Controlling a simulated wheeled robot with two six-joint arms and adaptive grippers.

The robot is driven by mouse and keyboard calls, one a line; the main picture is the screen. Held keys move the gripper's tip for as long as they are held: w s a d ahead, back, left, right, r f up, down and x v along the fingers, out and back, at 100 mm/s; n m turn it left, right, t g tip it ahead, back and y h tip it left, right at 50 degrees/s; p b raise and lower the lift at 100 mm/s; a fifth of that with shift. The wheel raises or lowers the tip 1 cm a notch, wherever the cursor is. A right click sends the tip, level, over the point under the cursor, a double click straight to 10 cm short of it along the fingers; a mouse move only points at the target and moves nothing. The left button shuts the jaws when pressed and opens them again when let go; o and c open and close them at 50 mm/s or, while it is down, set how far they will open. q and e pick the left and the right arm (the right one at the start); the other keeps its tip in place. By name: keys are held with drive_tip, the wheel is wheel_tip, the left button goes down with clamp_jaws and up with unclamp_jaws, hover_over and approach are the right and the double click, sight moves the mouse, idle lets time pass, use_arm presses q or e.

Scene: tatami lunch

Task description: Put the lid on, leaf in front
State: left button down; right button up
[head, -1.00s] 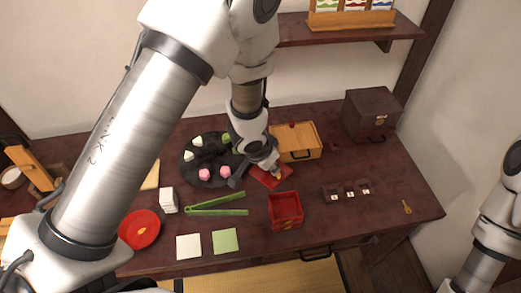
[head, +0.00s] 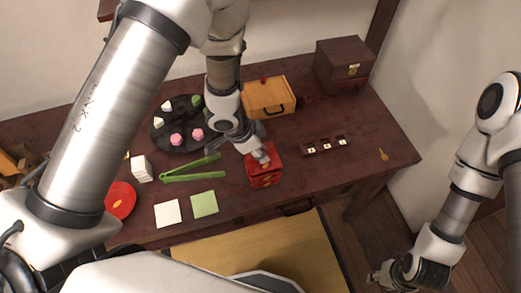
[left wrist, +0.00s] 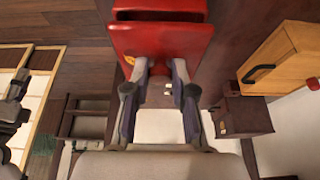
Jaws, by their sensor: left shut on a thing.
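The red lid (head: 272,153) is held by my left gripper (head: 260,153), which is shut on it. It is over the red box (head: 265,179), and I cannot tell whether the two touch. A small gold mark shows on the lid near the fingertips, toward the near side in the head view. In the left wrist view the red lid (left wrist: 165,42) is between the fingertips of my left gripper (left wrist: 160,68), with gold at its left edge. My right gripper (head: 380,277) is low at the right, off the table; its jaws are unclear.
A wooden box (head: 268,97) and a dark chest (head: 343,66) stand behind. A black tray (head: 160,138) with sweets, green tongs (head: 190,169), paper squares (head: 167,213) and a red plate (head: 119,200) lie left. A small dark holder (head: 325,146) and a gold key (head: 384,155) lie right.

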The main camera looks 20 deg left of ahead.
use_arm(q)
drive_tip(key=shift+r, duration=0.1)
idle(0.3)
drive_tip(key=shift+p, duration=0.3)
drive_tip(key=shift+f+b, duration=0.55)
drive_tip(key=shift+f, duration=0.3)
drive_tip(key=c, duration=0.9)
unclamp_jaws()
drive_tip(key=shift+r, duration=0.1)
drive_tip(key=v, duration=1.2)
